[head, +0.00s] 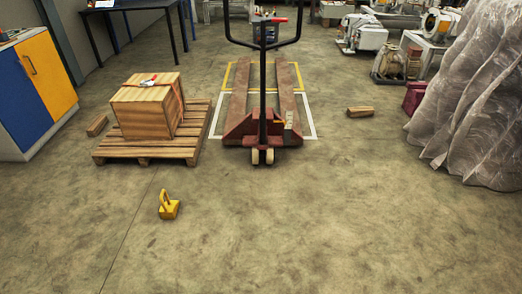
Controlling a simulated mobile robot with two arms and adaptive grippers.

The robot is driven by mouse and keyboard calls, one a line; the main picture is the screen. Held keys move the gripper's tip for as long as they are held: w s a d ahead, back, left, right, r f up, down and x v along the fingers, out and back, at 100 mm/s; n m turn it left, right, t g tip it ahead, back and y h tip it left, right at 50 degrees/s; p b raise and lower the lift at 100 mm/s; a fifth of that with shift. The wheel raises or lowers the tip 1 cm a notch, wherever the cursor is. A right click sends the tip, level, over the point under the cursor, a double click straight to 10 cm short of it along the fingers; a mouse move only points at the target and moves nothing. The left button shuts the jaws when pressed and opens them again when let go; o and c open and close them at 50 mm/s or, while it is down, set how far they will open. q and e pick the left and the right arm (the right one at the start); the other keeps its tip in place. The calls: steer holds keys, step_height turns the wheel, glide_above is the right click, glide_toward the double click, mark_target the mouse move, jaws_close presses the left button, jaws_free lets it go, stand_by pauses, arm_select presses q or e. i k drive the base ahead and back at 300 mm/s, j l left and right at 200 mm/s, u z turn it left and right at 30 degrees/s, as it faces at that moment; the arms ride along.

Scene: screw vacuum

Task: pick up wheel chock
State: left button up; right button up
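A small yellow block with an upright loop handle (168,208) stands alone on the concrete floor, left of centre in the head view; it looks like the wheel chock. Two short wooden pieces also lie on the floor: one (97,125) left of the pallet and one (360,112) right of the pallet truck. They are too small to tell whether they are wedge-shaped. Neither of my grippers is in view.
A wooden crate (146,108) sits on a pallet (146,151). A red pallet truck (250,128) stands in a marked floor box. A blue and yellow cabinet (33,91) is at left, plastic-wrapped goods (470,110) at right.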

mark_target(169, 210)
steer(key=i+j, duration=0.2)
steer(key=j, duration=0.15)
steer(key=i+j, duration=0.2)
steer(key=j, duration=0.2)
steer(key=i+j, duration=0.45)
steer(key=j, duration=0.25)
steer(key=i+j+z, duration=0.1)
steer(key=j, duration=0.25)
steer(key=i+j, duration=0.5)
steer(key=j, duration=0.3)
steer(key=i+j, duration=0.2)
steer(key=j, duration=0.15)
steer(key=i+j+z, duration=0.1)
steer(key=j+z, duration=0.2)
steer(key=i+j+z, duration=0.1)
steer(key=j+z, duration=0.55)
steer(key=j, duration=0.15)
